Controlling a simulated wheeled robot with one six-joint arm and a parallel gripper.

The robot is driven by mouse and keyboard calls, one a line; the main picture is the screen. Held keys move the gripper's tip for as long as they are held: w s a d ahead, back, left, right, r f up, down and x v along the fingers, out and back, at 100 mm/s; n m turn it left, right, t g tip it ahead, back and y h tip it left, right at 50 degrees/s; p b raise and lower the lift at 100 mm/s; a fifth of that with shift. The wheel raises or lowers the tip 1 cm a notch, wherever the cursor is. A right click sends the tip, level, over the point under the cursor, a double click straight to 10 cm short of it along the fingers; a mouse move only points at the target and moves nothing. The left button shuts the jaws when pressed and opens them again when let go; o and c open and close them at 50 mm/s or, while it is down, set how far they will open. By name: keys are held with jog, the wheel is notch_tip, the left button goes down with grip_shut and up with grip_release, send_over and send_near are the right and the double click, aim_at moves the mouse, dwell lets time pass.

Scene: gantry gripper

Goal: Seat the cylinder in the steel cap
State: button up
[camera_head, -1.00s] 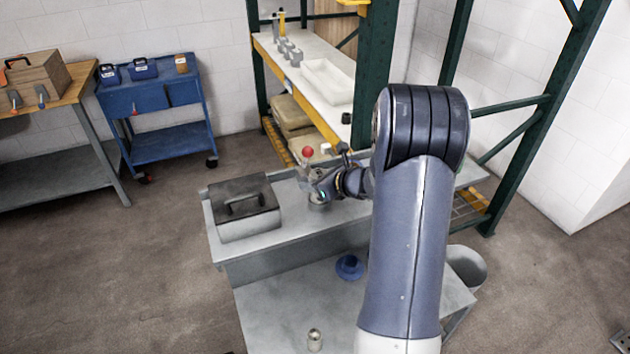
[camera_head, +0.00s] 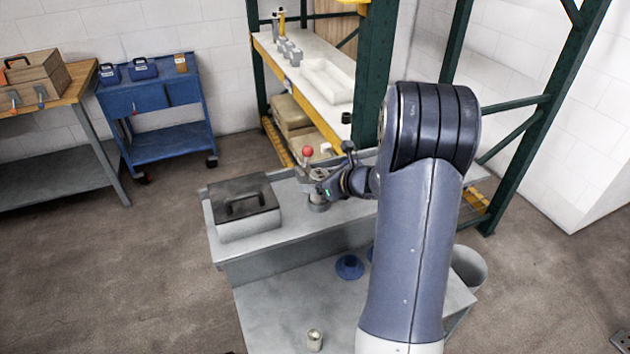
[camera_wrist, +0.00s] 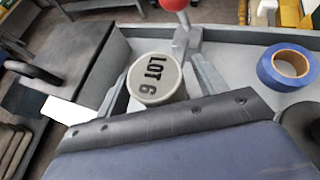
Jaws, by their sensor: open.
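The cylinder (camera_wrist: 155,78) shows in the wrist view as a round, pale grey top marked "LOT 6" with a darker rim. Contact is not clear. A small metal cup-like piece (camera_head: 315,340) stands on the lower table.
A lever with a red ball (camera_wrist: 175,4) rises just behind the cylinder. A grey box with a handle (camera_head: 244,205) stands to its left. A blue tape roll (camera_wrist: 288,67) lies to the right. Blue round pieces (camera_head: 349,266) sit on the lower table (camera_head: 270,310).

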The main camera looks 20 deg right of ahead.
jog(key=v, duration=1)
jog(key=shift+s+b, duration=0.3)
jog(key=shift+b, duration=0.15)
jog(key=x, duration=1.2)
jog(key=shift+w+f+p, duration=0.15)
jog(key=shift+f+p, duration=0.15)
jog(key=shift+p, duration=0.05)
jog(key=shift+r+p, duration=0.4)
jog(key=shift+r, duration=0.85)
